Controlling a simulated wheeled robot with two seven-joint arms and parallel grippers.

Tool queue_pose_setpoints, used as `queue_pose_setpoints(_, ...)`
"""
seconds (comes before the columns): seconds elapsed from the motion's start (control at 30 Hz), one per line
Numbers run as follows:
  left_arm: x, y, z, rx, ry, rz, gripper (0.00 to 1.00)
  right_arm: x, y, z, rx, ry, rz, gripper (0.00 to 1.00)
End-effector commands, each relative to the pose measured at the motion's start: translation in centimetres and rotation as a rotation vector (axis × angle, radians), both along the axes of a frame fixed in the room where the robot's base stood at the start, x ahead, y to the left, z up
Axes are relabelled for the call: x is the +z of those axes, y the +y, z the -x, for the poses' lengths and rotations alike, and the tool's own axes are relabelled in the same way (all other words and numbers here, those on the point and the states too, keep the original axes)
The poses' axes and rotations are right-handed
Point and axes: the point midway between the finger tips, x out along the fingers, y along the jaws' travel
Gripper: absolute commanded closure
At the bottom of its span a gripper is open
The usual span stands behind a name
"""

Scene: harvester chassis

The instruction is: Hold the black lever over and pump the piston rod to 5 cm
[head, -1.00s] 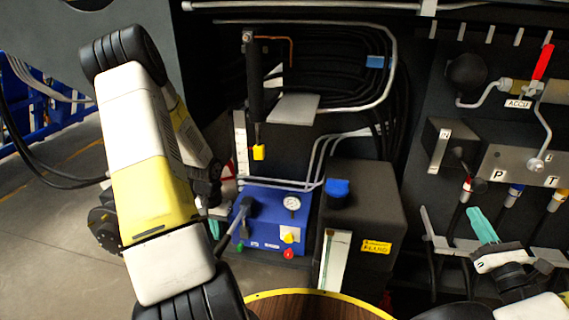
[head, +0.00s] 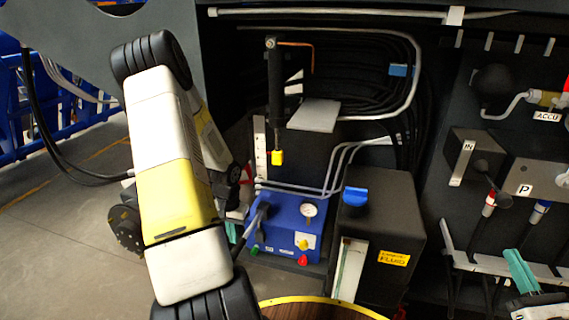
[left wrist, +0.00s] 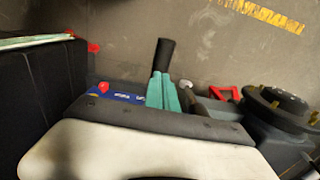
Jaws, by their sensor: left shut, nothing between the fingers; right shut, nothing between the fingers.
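The black lever (head: 262,212) rises at the left of the blue pump unit (head: 286,228), tilted. A black handle, probably this lever's, stands up in the left wrist view (left wrist: 164,55). My left gripper (left wrist: 165,92) is shut, its teal fingers overlapping the handle's lower part; contact is unclear. In the head view my left arm mostly hides that gripper. The black cylinder (head: 275,85) hangs upright above the unit, with the yellow end of the piston rod (head: 277,157) below it, beside a white scale (head: 261,145). My right gripper (head: 520,270) is shut and empty at lower right.
A black fluid tank (head: 382,213) with a blue cap stands right of the pump unit. A valve panel (head: 535,180) with hoses and a red lever is at far right. Pipes and black hoses fill the back. Open floor (head: 75,220) lies left.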

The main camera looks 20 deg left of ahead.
Motion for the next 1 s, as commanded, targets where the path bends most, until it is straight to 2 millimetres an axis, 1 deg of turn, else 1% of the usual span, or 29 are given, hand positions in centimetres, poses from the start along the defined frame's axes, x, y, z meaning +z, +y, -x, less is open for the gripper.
queue_pose_setpoints(0.57, 0.0, 0.0, 0.0, 0.000, 0.000, 0.000, 1.00, 0.0, 0.0, 0.0, 0.000, 0.000, 0.000, 1.00)
queue_pose_setpoints(0.67, 0.3, 0.0, 0.0, 0.000, -0.001, -0.001, 1.00, 0.0, 0.0, 0.0, 0.000, 0.000, 0.000, 1.00)
queue_pose_setpoints(0.77, 1.4, 0.1, -0.1, 0.002, -0.003, -0.002, 1.00, 0.0, 0.0, 0.0, 0.000, 0.000, 0.000, 1.00)
queue_pose_setpoints(1.0, 5.6, 0.1, -0.1, 0.002, -0.004, -0.002, 1.00, 0.0, 0.0, 0.0, 0.000, 0.000, 0.000, 1.00)
